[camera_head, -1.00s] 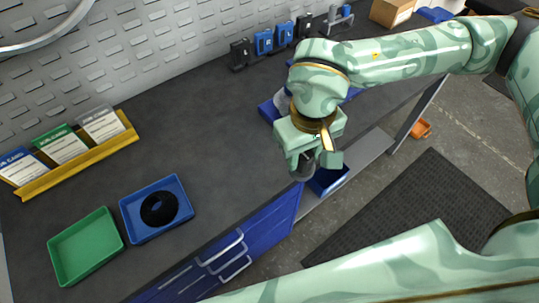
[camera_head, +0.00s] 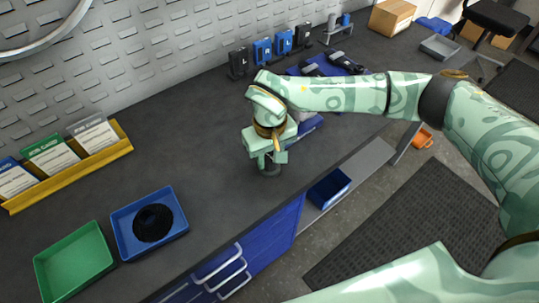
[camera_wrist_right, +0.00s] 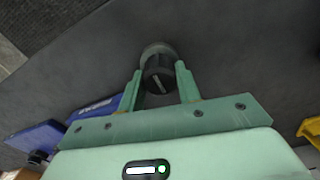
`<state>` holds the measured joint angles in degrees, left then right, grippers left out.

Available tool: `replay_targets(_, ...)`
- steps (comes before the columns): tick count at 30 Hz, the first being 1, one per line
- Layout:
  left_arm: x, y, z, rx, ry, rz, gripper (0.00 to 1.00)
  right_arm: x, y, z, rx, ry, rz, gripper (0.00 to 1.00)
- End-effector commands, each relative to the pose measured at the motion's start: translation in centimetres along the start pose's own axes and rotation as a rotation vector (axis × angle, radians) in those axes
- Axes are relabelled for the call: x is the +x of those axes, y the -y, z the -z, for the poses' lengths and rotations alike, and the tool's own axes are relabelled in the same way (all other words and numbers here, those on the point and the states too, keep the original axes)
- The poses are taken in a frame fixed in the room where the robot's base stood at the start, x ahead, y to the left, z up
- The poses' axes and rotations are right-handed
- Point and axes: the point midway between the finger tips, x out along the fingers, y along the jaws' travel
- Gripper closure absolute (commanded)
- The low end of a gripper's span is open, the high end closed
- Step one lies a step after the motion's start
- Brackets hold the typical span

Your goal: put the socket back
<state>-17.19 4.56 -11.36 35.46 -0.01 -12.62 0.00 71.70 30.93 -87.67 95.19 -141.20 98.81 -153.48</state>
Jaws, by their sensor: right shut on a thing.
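My right gripper (camera_head: 270,162) is over the dark workbench, pointing down, with its fingers shut on a small dark round piece, which looks like the socket (camera_head: 270,169). In the right wrist view the socket (camera_wrist_right: 157,72) sits between the two fingertips, dark with a grey rim and a light mark on its face. I cannot tell whether its lower end touches the bench. A blue tray or mat (camera_head: 308,124) with dark tools lies behind the gripper, partly hidden by my right arm. My left gripper is not in view.
A blue tray (camera_head: 122,238) holding a black coil and a green tray (camera_head: 75,262) stand at the left front. A yellow card rack (camera_head: 70,172) lies along the wall. Several batteries (camera_head: 262,52) and a small grey stand (camera_head: 336,32) line the back. The bench middle is clear.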

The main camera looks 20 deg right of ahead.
Motion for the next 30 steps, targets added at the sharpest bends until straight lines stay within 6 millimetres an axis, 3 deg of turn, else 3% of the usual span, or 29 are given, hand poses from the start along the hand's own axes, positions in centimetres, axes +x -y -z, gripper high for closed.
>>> replay_targets(8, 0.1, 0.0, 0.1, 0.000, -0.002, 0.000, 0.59, 0.2, 0.0, 0.1, 0.001, -0.002, 0.000, 1.00)
replay_targets(9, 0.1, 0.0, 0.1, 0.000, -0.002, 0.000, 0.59, 0.1, 0.0, 0.1, 0.001, -0.002, 0.000, 0.58)
replay_targets(11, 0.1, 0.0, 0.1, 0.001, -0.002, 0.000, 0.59, 0.1, 0.0, 0.0, 0.001, -0.002, 0.000, 0.45)
replay_targets(22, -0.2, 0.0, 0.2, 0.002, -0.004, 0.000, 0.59, -0.8, 0.0, 0.1, 0.000, -0.004, 0.000, 0.45)
replay_targets(30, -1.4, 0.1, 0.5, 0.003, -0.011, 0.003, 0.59, -6.8, -0.1, 0.2, 0.000, -0.010, -0.001, 0.45)
